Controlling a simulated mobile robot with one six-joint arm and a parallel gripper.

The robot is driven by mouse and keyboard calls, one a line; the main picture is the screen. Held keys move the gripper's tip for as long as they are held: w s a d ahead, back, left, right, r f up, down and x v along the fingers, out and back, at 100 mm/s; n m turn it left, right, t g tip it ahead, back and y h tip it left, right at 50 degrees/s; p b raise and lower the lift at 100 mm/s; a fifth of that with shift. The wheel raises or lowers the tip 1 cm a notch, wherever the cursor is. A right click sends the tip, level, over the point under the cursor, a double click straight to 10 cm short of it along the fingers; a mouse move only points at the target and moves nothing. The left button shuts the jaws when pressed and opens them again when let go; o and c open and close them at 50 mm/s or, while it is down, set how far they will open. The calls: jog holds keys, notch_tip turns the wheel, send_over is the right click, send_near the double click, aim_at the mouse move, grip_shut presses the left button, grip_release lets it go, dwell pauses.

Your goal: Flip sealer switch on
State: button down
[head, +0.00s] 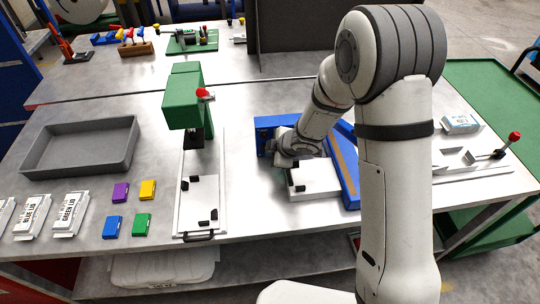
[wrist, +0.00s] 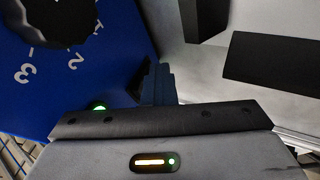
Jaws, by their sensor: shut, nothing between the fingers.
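The blue machine, which I take to be the sealer (head: 350,172), stands at the middle right of the bench in the head view, partly behind my arm. My gripper (head: 287,158) is at its left front part; its fingertips are hard to make out there. In the wrist view the shut, empty fingers (wrist: 160,84) are beside the sealer's blue panel (wrist: 105,70). The panel carries a black dial (wrist: 60,18) with white numbers. A green glowing spot (wrist: 98,106) shows at the gripper's edge, partly covered. I cannot make out a switch or whether the fingers touch the panel.
A white block (head: 315,178) sits in front of the sealer. A green press (head: 185,100) with a red knob and a white slide plate (head: 203,205) stands to the left. Further left are a grey tray (head: 82,147), small coloured blocks (head: 121,191) and white lid packs (head: 70,213).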

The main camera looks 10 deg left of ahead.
jog(key=shift+a+r+p, duration=0.15)
jog(key=shift+r+p, duration=0.75)
jog(key=shift+s, duration=0.2)
jog(key=s, duration=0.1)
jog(key=s+d+r, duration=0.1)
jog(key=s+d, duration=0.1)
jog(key=s, duration=0.1)
jog(key=shift+r, duration=0.25)
jog(key=p+v, duration=0.2)
jog(key=v, duration=0.6)
jog(key=shift+r, duration=0.35)
jog(key=shift+d, duration=0.15)
jog(key=shift+w, duration=0.1)
